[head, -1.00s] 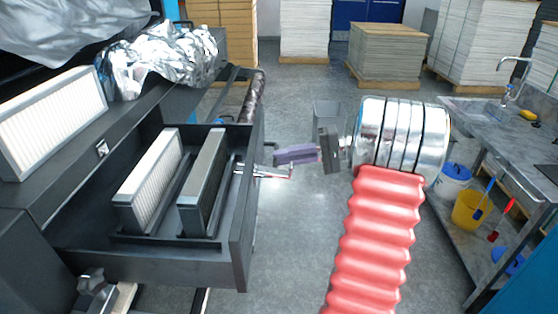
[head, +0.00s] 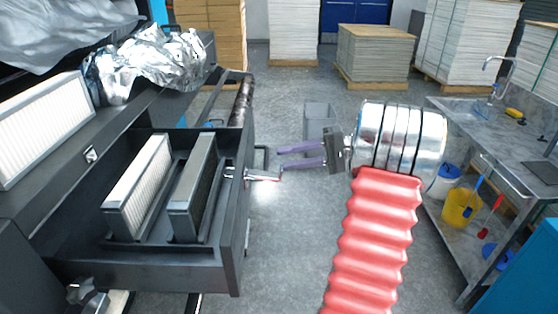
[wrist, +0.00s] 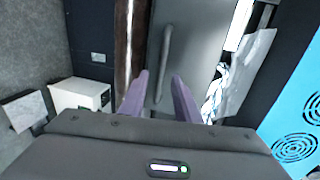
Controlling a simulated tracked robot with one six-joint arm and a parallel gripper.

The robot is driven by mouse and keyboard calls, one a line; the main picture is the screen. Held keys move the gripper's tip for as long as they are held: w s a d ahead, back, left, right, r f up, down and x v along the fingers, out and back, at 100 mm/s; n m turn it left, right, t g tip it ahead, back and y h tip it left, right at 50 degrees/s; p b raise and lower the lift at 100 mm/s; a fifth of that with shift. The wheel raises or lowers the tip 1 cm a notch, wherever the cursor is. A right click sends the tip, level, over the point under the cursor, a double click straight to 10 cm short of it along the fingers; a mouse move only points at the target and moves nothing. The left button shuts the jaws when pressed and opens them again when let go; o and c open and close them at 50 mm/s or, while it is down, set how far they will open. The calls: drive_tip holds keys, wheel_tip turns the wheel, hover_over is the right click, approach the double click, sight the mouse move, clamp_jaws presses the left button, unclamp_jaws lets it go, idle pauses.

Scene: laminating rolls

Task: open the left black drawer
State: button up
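The black drawer (head: 236,215) stands pulled out at the left in the head view. Two pale framed filter blocks (head: 140,187) (head: 194,187) stand in it. A chrome handle (head: 255,175) with a red tip sticks out from its front. My gripper (head: 281,158) has two purple fingers, spread apart and empty, pointing left just to the right of the drawer front. In the wrist view a long grey bar handle (wrist: 164,60) on a grey panel (wrist: 190,45) lies beyond and between the fingertips (wrist: 160,76). No contact is visible.
Another filter block (head: 42,125) and crumpled foil (head: 145,65) lie on the machine top. A grey bin (head: 320,117) stands on the floor behind my gripper. A sink bench (head: 495,130) with a yellow bucket (head: 460,208) is at the right.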

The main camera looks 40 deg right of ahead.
drive_tip(key=v, duration=1)
idle(0.4)
